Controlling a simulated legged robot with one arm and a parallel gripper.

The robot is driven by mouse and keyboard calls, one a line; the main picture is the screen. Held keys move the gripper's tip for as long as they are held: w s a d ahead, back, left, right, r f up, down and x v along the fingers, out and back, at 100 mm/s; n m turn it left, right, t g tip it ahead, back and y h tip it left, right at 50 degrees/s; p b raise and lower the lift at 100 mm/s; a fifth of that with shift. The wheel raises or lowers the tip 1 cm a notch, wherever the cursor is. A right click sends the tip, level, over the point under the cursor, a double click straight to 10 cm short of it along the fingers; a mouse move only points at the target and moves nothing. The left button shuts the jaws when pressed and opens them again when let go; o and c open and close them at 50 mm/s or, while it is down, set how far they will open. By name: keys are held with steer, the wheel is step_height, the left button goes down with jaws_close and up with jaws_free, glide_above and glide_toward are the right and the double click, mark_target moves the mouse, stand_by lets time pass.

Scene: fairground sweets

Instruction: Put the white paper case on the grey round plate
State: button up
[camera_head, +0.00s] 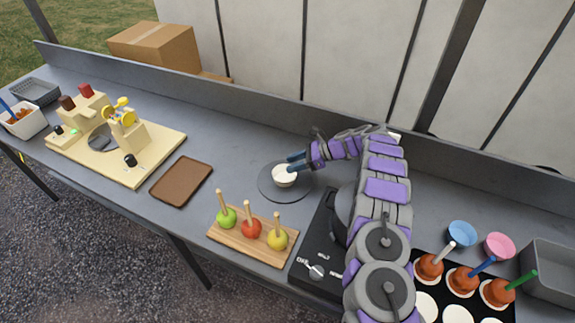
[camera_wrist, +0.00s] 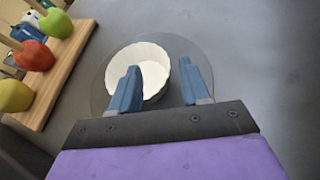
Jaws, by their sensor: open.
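The white paper case (camera_head: 284,174) sits on the grey round plate (camera_head: 267,190), near its middle. In the wrist view the white paper case (camera_wrist: 149,62) stands upright within the outline of the grey round plate (camera_wrist: 99,88). My gripper (camera_head: 297,162) is at the case's right side. In the wrist view my gripper (camera_wrist: 158,75) is open, its blue fingers spread. The left finger overlaps the case in the picture, and the right finger is just outside its right edge. I cannot tell whether either finger touches the case.
A wooden board (camera_head: 227,243) with green, red and yellow apples on sticks stands in front of the plate. A brown tray (camera_head: 181,182) lies to the left. Blue (camera_head: 462,234) and pink (camera_head: 499,245) cases are at the right. The counter behind the plate is clear.

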steer(key=p+v, duration=0.1)
steer(key=v, duration=0.7)
steer(key=shift+d+r, duration=0.1)
steer(key=shift+d, duration=0.2)
steer(key=s+a+r+n+g+h, duration=0.1)
steer(key=s+a+r+n+h, duration=0.3)
steer(key=s+r, duration=0.65)
steer(key=s+r+n+g+h, duration=0.1)
steer(key=s+r+n, duration=0.5)
steer(key=s+r, duration=0.5)
steer(key=s+d+n+h, duration=0.2)
steer(key=s+d, duration=0.2)
steer(key=s, duration=0.6)
steer(key=s+d+f+n+h, duration=0.1)
steer(key=s+d+n+h, duration=0.2)
steer(key=s, duration=0.8)
steer(key=s+d+n+t+h, duration=0.1)
steer(key=s+d+n+h, duration=0.1)
steer(key=s+d, duration=0.4)
steer(key=s+n, duration=0.1)
steer(key=s, duration=0.4)
steer(key=shift+f, duration=0.15)
steer(key=shift+d, duration=0.1)
